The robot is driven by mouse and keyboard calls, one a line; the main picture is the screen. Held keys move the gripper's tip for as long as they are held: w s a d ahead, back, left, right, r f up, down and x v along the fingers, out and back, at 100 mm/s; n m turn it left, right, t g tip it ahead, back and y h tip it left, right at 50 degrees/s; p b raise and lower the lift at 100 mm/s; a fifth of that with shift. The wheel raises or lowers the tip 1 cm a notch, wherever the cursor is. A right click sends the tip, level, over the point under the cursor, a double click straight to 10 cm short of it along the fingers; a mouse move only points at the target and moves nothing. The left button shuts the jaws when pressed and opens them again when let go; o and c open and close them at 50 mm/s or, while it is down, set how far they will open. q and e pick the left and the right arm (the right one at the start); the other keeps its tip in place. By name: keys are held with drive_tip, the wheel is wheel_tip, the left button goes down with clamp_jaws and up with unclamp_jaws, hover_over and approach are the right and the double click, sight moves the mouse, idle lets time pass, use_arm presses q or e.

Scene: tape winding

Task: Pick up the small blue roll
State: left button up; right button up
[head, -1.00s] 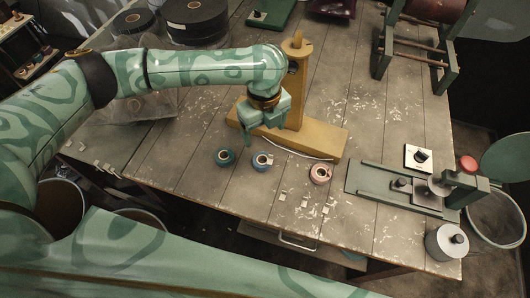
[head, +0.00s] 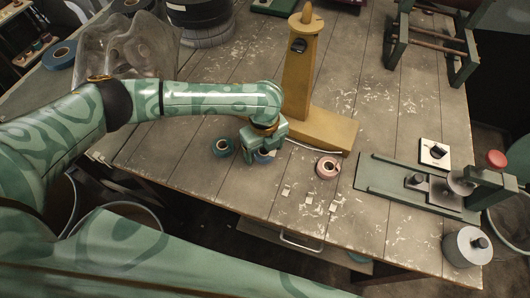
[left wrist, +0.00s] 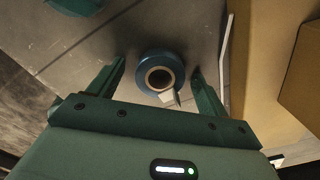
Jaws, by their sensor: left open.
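The small blue roll (left wrist: 160,73) lies flat on the table between the spread fingers of my left gripper (left wrist: 158,78) in the left wrist view. A pale tape end shows at its near edge. In the head view my left gripper (head: 262,156) is over the blue roll (head: 265,156) and hides most of it. The gripper is open and I see no finger pressed on the roll. My right gripper is not in view.
A green roll (head: 223,147) lies just left of the gripper and a pink roll (head: 327,167) to the right. A yellow wooden stand (head: 318,128) stands close behind. A green winding device (head: 420,188) is at the right. Small pale pieces (head: 308,200) lie near the front edge.

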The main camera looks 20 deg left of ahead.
use_arm(q)
drive_tip(key=shift+r, duration=0.1)
drive_tip(key=c, duration=1.1)
drive_tip(key=shift+r, duration=0.15)
